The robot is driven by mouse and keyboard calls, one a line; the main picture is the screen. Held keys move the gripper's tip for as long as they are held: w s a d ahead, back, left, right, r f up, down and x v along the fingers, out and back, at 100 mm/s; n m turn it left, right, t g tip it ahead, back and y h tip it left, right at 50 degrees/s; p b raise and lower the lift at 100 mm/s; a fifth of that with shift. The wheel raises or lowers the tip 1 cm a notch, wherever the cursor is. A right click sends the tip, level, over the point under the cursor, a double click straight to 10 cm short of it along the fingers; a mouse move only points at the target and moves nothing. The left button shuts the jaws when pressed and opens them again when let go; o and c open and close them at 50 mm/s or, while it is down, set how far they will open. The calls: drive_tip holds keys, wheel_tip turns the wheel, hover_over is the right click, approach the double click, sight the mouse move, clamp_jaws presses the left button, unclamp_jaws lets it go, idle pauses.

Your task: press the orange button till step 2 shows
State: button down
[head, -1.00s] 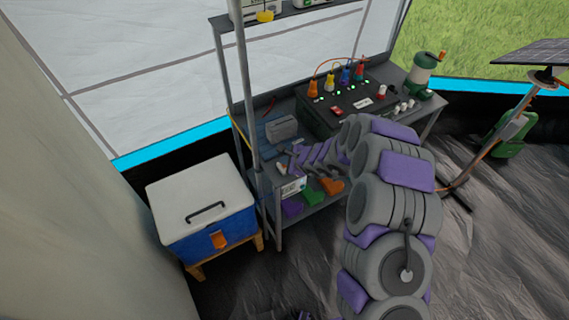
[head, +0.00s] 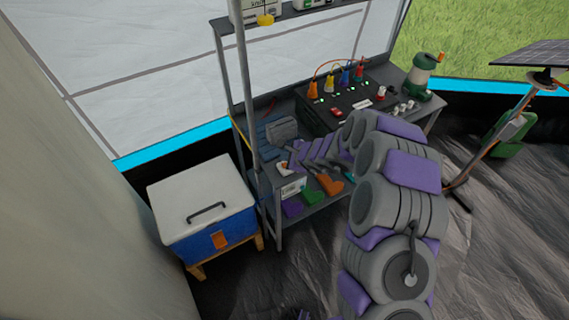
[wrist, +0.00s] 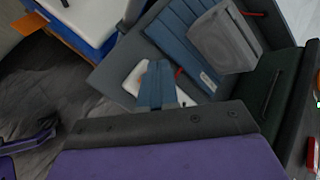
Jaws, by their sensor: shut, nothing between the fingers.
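A small white device (wrist: 184,98) lies on the bench's left front part, partly hidden beneath my gripper. In the head view the white device (head: 283,167) shows as a small patch beside the gripper tip. My gripper (wrist: 158,64) is shut and empty, its blue-grey fingers over the device in the wrist view. In the head view my gripper (head: 291,168) is small, at the end of the purple and grey arm. Whether the fingers touch the device I cannot tell.
A black power box (head: 345,108) with coloured plugs stands further right. A shelf post (head: 246,90) rises at the left. A blue cooler (head: 203,205) stands left of the bench.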

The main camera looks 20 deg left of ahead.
drive_tip(key=shift+r+p, duration=1)
drive_tip(key=shift+r, duration=1)
idle(0.9)
drive_tip(key=shift+r, duration=0.25)
drive_tip(key=s+d+r+n+g+y, duration=0.1)
drive_tip(key=s+d+r+n+g, duration=0.1)
drive_tip(key=s+r+n, duration=0.65)
drive_tip(key=s+d+r+n+g+y, duration=0.1)
drive_tip(key=s+d+r+g, duration=0.15)
drive_tip(key=s+r, duration=0.7)
drive_tip(key=s+d+r+n+h, duration=0.1)
drive_tip(key=s+d+h, duration=0.2)
drive_tip(key=s+d, duration=0.5)
drive_tip(key=s+d+r+n+g+h, duration=0.1)
drive_tip(key=s+d+r+n+h, duration=0.1)
drive_tip(key=s+d, duration=0.6)
drive_tip(key=s+d+r+n+h, duration=0.2)
drive_tip(key=s+d+h, duration=0.3)
drive_tip(key=d, duration=1)
drive_tip(key=s, duration=0.2)
drive_tip(key=shift+s+r+g, duration=0.2)
drive_tip(key=shift+s+g, duration=0.15)
drive_tip(key=shift+s, duration=0.05)
